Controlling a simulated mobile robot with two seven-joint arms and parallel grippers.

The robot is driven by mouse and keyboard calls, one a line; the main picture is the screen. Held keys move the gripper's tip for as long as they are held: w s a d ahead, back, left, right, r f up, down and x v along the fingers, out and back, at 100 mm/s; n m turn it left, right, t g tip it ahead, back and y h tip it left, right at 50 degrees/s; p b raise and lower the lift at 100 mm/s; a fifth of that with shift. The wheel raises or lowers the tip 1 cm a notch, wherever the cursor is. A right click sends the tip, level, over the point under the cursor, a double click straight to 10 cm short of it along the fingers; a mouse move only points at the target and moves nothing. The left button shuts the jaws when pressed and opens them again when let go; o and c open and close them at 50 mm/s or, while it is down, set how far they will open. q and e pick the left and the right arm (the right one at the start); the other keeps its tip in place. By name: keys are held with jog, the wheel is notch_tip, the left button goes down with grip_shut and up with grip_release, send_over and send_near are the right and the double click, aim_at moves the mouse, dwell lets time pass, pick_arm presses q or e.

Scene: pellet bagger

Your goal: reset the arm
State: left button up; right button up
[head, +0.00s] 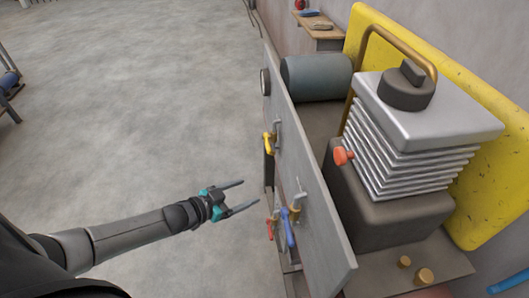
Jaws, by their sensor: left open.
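My left arm comes in from the lower left, stretched out toward the grey machine panel (316,205). My left gripper (250,194) is open and empty, with its two grey fingers pointing right at the panel's near face. The fingertips appear short of the panel, apart from its handles. A yellow handle (268,143), a red handle (269,229) and a blue handle (288,227) are on the panel. My right gripper is not in view.
Behind the panel stand a ribbed metal block (405,150), an orange-red knob (343,156), a dark cylinder (316,78) and a yellow plate (490,130). A small wooden shelf (322,36) is at the back wall. The concrete floor (140,110) at left is mostly clear.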

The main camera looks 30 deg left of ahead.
pick_arm(q)
jog(key=s+f+n+g+y, duration=0.1)
jog(key=s+f+g+y, duration=0.1)
jog(key=s+f, duration=0.6)
jog(key=s+f+n+g+y, duration=0.25)
jog(key=s+f, duration=0.25)
jog(key=f, duration=0.6)
jog(key=s+d+f+g, duration=0.2)
jog(key=s+d+f, duration=0.1)
jog(key=s, duration=0.5)
jog(key=s+d+f+g, duration=0.2)
jog(key=s+f+g, duration=0.1)
jog(key=s, duration=0.6)
jog(key=s+d+f+g, duration=0.2)
jog(key=s+d+f, duration=0.1)
jog(key=s, duration=0.5)
jog(key=shift+s+d+f, duration=0.15)
jog(key=shift+d+f, duration=0.2)
jog(key=shift+f, duration=0.45)
jog(key=shift+y, duration=0.25)
